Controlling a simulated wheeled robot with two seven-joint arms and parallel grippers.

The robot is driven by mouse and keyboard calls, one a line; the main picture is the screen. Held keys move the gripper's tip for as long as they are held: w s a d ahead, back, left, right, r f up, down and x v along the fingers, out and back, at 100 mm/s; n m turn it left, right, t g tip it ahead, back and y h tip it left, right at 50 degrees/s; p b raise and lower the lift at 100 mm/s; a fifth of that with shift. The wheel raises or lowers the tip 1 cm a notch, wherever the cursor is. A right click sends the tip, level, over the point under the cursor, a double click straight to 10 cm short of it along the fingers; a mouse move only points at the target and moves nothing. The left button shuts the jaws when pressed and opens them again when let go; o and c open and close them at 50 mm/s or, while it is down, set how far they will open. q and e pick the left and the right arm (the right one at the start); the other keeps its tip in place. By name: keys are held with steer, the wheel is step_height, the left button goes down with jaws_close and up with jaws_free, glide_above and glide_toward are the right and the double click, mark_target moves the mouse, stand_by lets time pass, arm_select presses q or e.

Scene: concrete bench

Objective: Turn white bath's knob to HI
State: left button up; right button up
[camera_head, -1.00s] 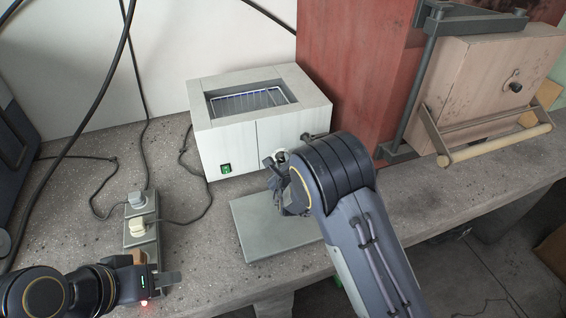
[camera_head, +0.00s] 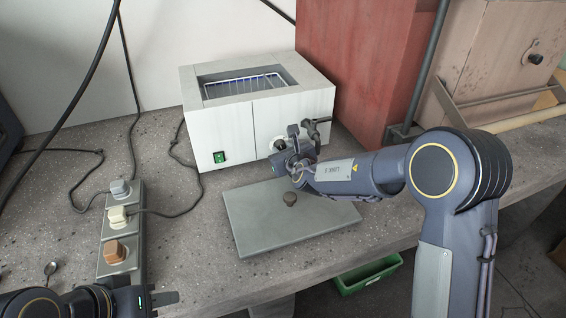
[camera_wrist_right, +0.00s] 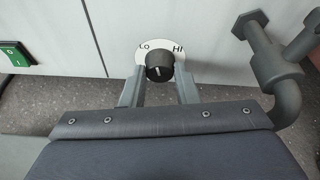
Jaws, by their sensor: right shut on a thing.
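The white bath (camera_head: 222,128) stands against the wall, with a wire rack inside its open top. Its black knob (camera_wrist_right: 159,66) sits on a white dial marked LO on the left and HI on the right. I cannot make out clearly where the knob points. My right gripper (camera_wrist_right: 160,76) is shut on the knob, one finger on each side. In the head view the right gripper (camera_head: 279,152) is at the bath's front and largely hides the knob. My left gripper (camera_head: 165,298) is low at the left, away from the bath; its finger gap cannot be made out.
A drain tap (camera_wrist_right: 275,65) juts out right of the knob, close to my right gripper. A green switch (camera_head: 219,157) is on the bath's front left. A power strip (camera_head: 121,232) stands left.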

arm_select(q)
steer(key=shift+f+b, duration=0.9)
steer(key=shift+f, duration=0.45)
arm_select(e)
steer(key=shift+m, duration=0.4)
steer(key=o, duration=1)
steer(key=shift+c, duration=0.2)
arm_select(q)
steer(key=shift+r, duration=0.15)
arm_select(e)
steer(key=shift+v, duration=3.9)
steer(key=shift+d, duration=0.15)
